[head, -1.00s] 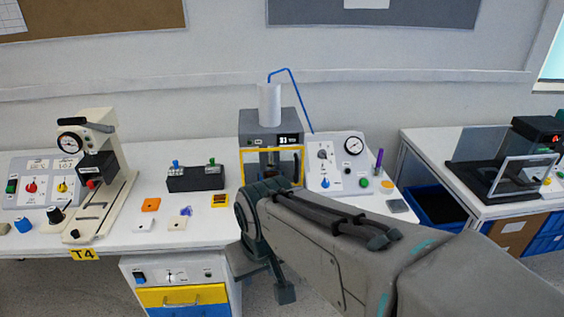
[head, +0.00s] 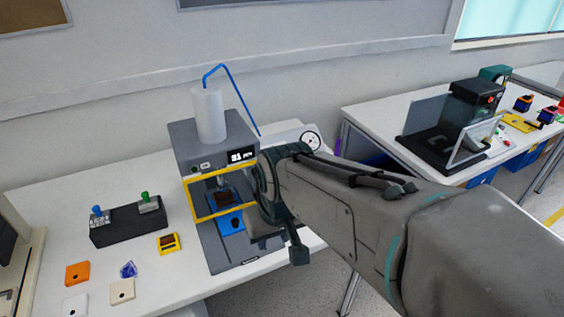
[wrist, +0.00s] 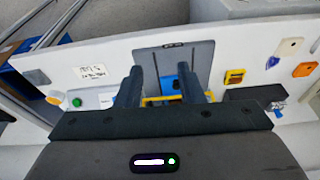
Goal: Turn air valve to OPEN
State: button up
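The control panel with a round gauge (head: 310,140) stands right of the grey and yellow press. In the head view my arm hides most of this panel, so the air valve's knob and setting are not visible. In the wrist view, a green button (wrist: 77,102) and a white label (wrist: 92,72) show left of the fingers. No valve handle can be made out there. My gripper (wrist: 160,70) is open, its two dark fingers apart with nothing held. It points toward the table at the press base, whose blue part shows between the fingers.
The press (head: 190,150) with a white cylinder (head: 208,115) and blue tube is close left of my arm. A black switch box (head: 128,220) and several small blocks lie further left. A second table (head: 380,118) with a black machine is at the right.

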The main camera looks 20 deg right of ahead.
jog(key=w+d+f+t+b, duration=0.1)
jog(key=w+d+f+b, duration=0.15)
jog(key=w+d, duration=1.55)
jog(key=shift+n, duration=0.3)
jog(key=x, duration=0.4)
jog(key=w+a+x, duration=0.1)
jog(key=x, duration=0.4)
jog(key=a+x, duration=0.1)
jog(key=x, duration=0.3)
jog(key=shift+w, duration=0.45)
jog(key=shift+t, duration=0.3)
jog(key=c, duration=0.6)
jog(key=shift+a, duration=0.2)
jog(key=shift+c, duration=0.2)
jog(key=shift+d, duration=0.1)
